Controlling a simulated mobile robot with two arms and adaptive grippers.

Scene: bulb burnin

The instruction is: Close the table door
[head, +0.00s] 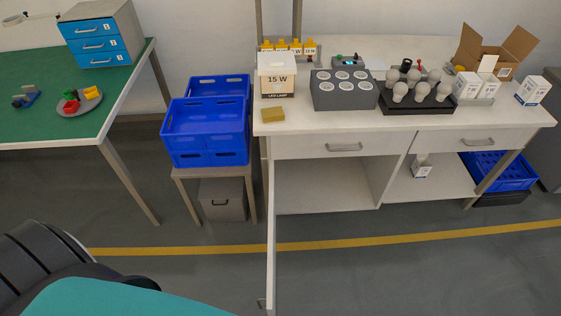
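The white work table (400,121) stands at the right with a lower cabinet. Its door (271,235) is open and swung out toward me at the cabinet's left side, so I see it nearly edge-on. A small handle (261,302) shows near the door's lower front end. The cabinet's left compartment (322,185) is exposed and looks empty. Neither of my grippers shows in the head view, and nothing is seen touching the door.
Blue crates (205,120) stand on a small stand left of the door, with a grey box (222,200) beneath. A green table (55,100) is at the left. Bulbs (420,88) and boxes cover the work table. The floor right of the door is clear.

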